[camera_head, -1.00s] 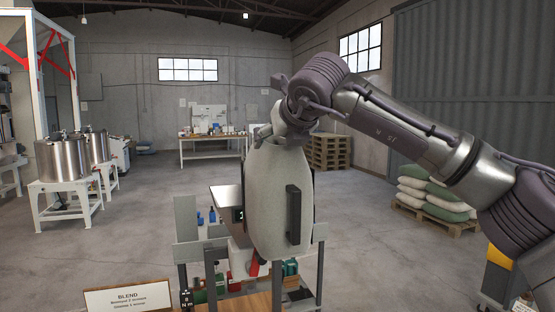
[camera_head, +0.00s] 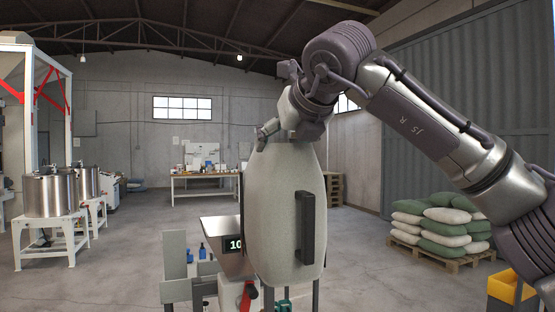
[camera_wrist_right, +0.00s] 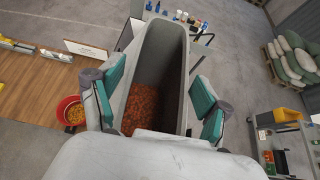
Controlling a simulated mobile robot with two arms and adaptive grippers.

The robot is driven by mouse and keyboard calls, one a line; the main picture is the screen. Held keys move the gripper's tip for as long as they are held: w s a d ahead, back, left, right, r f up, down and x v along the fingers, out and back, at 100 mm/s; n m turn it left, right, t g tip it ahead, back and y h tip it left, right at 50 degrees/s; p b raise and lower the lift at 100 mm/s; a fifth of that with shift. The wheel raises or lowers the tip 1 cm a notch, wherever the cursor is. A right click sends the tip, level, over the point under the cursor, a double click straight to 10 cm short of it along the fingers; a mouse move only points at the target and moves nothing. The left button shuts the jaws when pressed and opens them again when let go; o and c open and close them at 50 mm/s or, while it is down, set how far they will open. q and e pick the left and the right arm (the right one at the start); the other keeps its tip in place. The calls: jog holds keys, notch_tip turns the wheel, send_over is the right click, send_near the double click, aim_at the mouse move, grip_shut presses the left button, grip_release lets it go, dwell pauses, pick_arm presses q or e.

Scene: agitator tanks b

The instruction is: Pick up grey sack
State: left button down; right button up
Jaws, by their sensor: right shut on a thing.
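The grey sack (camera_head: 284,215) hangs upright from my right gripper (camera_head: 282,130) in the middle of the head view, with a black handle-like strip on its right side. In the right wrist view its open top shows grey walls (camera_wrist_right: 152,62) and orange-brown pellets inside. The teal-padded fingers of my right gripper (camera_wrist_right: 157,108) sit on either side of the sack and are shut on it. The sack hides part of the stand behind it. My left gripper is not in view.
Steel tanks (camera_head: 48,194) are at left, and stacked sacks (camera_head: 450,225) lie on a pallet at right. In the wrist view, a red bowl (camera_wrist_right: 72,113) of orange pieces sits by a wooden tabletop (camera_wrist_right: 35,95).

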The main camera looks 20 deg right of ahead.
jog(key=b+v, duration=0.1)
jog(key=v, duration=0.6)
jog(key=shift+b, duration=0.35)
jog(key=shift+f, duration=0.1)
